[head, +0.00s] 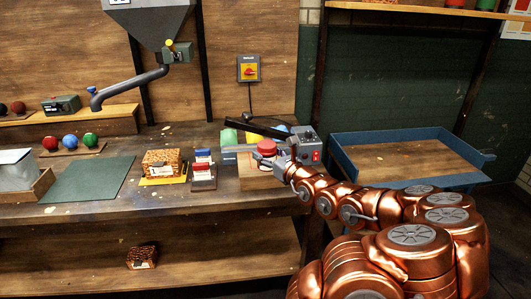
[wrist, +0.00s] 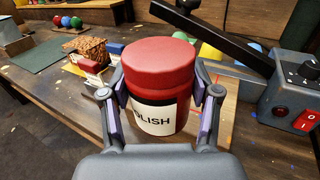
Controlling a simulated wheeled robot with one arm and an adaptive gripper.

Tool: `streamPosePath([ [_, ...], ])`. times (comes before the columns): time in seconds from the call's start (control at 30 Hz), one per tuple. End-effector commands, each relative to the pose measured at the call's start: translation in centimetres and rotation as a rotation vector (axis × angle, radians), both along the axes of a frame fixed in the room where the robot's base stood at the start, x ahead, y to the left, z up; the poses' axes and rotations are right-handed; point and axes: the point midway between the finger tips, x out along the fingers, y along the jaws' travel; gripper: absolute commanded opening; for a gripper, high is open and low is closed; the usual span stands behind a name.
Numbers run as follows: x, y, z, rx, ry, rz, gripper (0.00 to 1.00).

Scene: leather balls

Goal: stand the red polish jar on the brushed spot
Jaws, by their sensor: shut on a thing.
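The red polish jar (wrist: 158,65) has a red lid and a white label ending in "LISH". My gripper (wrist: 161,92) is shut on it, one finger on each side. The jar looks upright in the wrist view. In the head view, the jar (head: 267,146) shows at the bench's right end, above a wooden block and partly behind my gripper (head: 272,158). I cannot clearly make out the brushed spot.
A grey switch box (wrist: 290,95) with a black lever stands close right of the jar. Green, yellow and blue pieces lie behind it. A blue-rimmed tray table (head: 400,183) stands right.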

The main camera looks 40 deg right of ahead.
Motion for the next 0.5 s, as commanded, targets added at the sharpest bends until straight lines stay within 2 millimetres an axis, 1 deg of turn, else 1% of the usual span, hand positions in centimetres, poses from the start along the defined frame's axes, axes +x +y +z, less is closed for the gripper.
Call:
streamPosePath([
  [0.03, -0.7, 0.3, -0.1, -0.001, -0.003, -0.003, 0.06],
  [0.23, -2.7, 1.9, 0.0, 0.001, 0.001, -0.002, 0.06],
  [0.27, -2.7, 1.9, -0.3, -0.003, 0.001, -0.001, 0.06],
  [0.5, -3.7, 2.7, 0.0, -0.004, -0.003, 0.001, 0.06],
])
